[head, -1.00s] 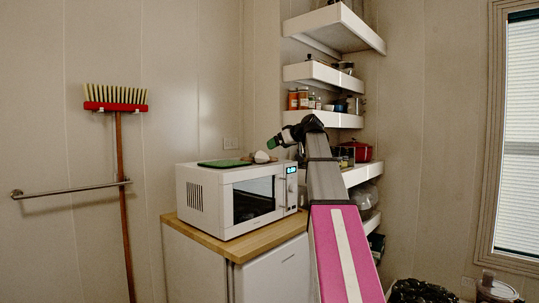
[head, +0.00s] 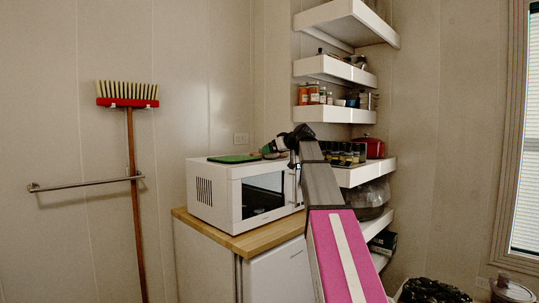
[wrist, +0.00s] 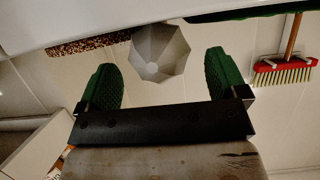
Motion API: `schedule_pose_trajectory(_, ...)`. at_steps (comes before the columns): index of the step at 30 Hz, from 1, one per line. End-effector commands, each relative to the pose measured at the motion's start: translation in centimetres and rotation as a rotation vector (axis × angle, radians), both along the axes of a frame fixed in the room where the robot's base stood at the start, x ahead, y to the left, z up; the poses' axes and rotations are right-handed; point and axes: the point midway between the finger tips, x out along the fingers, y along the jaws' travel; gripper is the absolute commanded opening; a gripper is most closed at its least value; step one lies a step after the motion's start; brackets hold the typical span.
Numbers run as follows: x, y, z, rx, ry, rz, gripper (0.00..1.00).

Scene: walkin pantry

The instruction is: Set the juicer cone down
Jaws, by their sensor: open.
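The juicer cone (wrist: 160,52) is a pale grey faceted piece, seen in the wrist view between and slightly beyond my fingertips, at the edge of the white microwave top. No contact with either finger shows. My gripper (wrist: 160,75) is open, with a green finger on each side and a clear gap to the cone. In the head view my gripper (head: 270,149) is low over the right part of the microwave (head: 214,186). The cone is not distinguishable there, hidden by or blended with the gripper.
A green board (head: 233,158) lies on the microwave top; a brown speckled item (wrist: 92,44) is beside the cone in the wrist view. The microwave stands on a wood-topped cabinet (head: 248,242). Shelves with jars (head: 313,95) and a red pot (head: 371,148) are right. A broom (head: 130,180) hangs left.

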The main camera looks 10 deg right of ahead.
Motion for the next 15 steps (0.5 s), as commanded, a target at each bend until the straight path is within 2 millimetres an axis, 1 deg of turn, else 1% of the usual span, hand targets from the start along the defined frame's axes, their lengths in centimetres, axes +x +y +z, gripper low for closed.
schedule_pose_trajectory(1,0.66,0.44,-0.17,0.0,0.0,0.001,0.91)
schedule_pose_trajectory(3,1.05,0.76,-0.4,0.001,-0.001,0.0,0.91)
schedule_pose_trajectory(10,1.09,0.82,-0.51,0.0,-0.002,-0.001,0.91)
schedule_pose_trajectory(11,1.09,0.82,-0.51,0.0,-0.002,-0.001,0.81)
schedule_pose_trajectory(12,1.09,0.82,-0.51,0.0,-0.002,-0.001,0.68)
schedule_pose_trajectory(14,1.08,0.81,-0.51,0.0,-0.002,-0.001,0.49)
schedule_pose_trajectory(15,1.08,0.81,-0.51,0.0,-0.001,0.0,0.36)
